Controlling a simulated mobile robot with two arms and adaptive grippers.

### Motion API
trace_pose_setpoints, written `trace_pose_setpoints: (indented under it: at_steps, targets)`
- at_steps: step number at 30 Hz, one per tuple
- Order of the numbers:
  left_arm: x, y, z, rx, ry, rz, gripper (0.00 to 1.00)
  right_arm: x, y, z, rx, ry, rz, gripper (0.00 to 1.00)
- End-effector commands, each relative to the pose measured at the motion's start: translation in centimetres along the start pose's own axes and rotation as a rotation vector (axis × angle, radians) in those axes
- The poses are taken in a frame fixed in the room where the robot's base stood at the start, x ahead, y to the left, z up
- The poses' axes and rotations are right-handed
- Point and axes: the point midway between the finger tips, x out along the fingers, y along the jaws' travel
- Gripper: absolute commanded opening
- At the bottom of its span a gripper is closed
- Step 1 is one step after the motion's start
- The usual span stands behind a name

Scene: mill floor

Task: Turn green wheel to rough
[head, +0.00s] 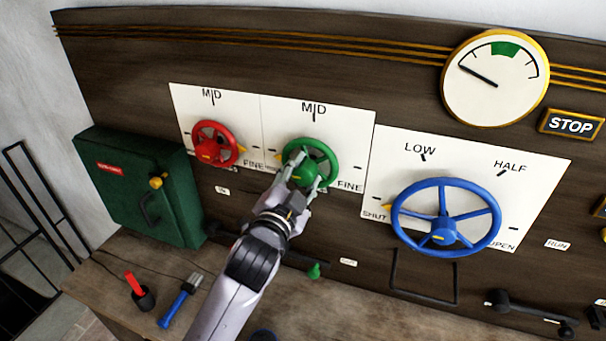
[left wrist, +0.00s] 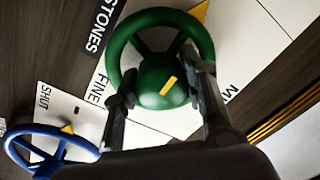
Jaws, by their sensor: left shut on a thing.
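The green wheel (head: 322,150) is mounted on a white dial plate with MID above it and FINE at its lower right. The plate's lower left lettering is mostly covered. My left gripper (head: 304,184) is shut on the green wheel, its fingers reaching in at the hub. In the left wrist view the two fingers (left wrist: 163,92) sit on either side of the green hub (left wrist: 155,91), which has a yellow mark. A yellow pointer tip shows by the rim of the green wheel (left wrist: 116,52), on the wheel's left side in the head view. My right gripper is out of view.
A red wheel (head: 228,140) sits close on the left and a larger blue wheel (head: 487,232) on the right. A green box (head: 120,190) is at far left. A red-handled tool (head: 134,284) and a blue-handled tool (head: 174,308) are on the bench below.

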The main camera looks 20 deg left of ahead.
Motion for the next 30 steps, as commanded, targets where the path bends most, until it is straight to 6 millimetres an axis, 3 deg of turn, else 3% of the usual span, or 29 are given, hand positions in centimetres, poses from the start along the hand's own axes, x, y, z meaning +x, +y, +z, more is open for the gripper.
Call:
trace_pose_setpoints:
  at_steps: [5,6,14,24,30]
  targets:
    - [0.0,0.4,0.3,-0.003,-0.008,0.008,0.11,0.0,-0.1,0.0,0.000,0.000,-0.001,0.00]
    - [0.0,0.4,0.3,-0.002,-0.008,0.008,0.41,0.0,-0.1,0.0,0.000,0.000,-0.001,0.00]
    - [0.0,0.2,0.2,-0.001,-0.004,0.005,0.58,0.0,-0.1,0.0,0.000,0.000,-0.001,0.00]
    - [-0.2,0.1,0.1,0.000,-0.002,0.003,0.59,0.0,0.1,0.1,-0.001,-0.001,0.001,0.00]
    - [-2.9,0.2,0.1,0.000,-0.003,0.005,0.59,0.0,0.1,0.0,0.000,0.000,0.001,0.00]
